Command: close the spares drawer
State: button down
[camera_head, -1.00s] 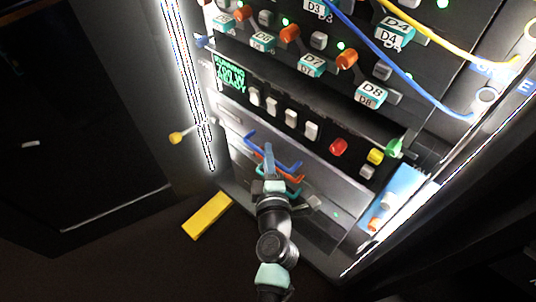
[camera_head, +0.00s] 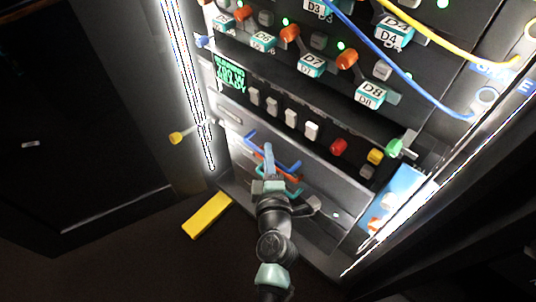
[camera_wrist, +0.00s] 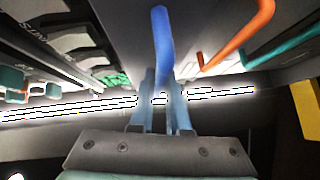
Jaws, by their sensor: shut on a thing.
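A blue bar handle (camera_head: 289,167) sits on the front of the lower panel, uppermost of a stack of blue, orange and teal handles. In the wrist view the blue handle (camera_wrist: 160,35) runs down between my fingers. My gripper (camera_head: 268,152) is shut on it; its pale blue fingers also show in the wrist view (camera_wrist: 163,98). The orange handle (camera_wrist: 240,37) and teal handle (camera_wrist: 285,47) are beside it, apart from my fingers. I cannot read any label naming the spares drawer, and my gripper hides part of the drawer fronts.
Above the handles are white switches (camera_head: 292,117), a red button (camera_head: 339,146) and a green display (camera_head: 230,75). A yellow block (camera_head: 207,215) lies on the floor at the left. Blue and yellow cables (camera_head: 425,85) hang at the upper right.

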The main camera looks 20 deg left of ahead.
aim_at(280, 148)
jog(key=shift+w, duration=0.1)
jog(key=w+b, duration=0.1)
jog(key=w+d+b, duration=0.1)
jog(key=b, duration=0.1)
jog(key=shift+w+f, duration=0.15)
jog(key=shift+w, duration=0.25)
jog(key=shift+w+d, duration=0.15)
jog(key=shift+w, duration=0.15)
jog(key=shift+w+d+r, duration=0.1)
jog(key=shift+r, duration=0.15)
jog(key=c, duration=0.9)
grip_release()
jog(key=shift+f, duration=0.1)
jog(key=v, duration=1.3)
jog(key=shift+b, duration=0.45)
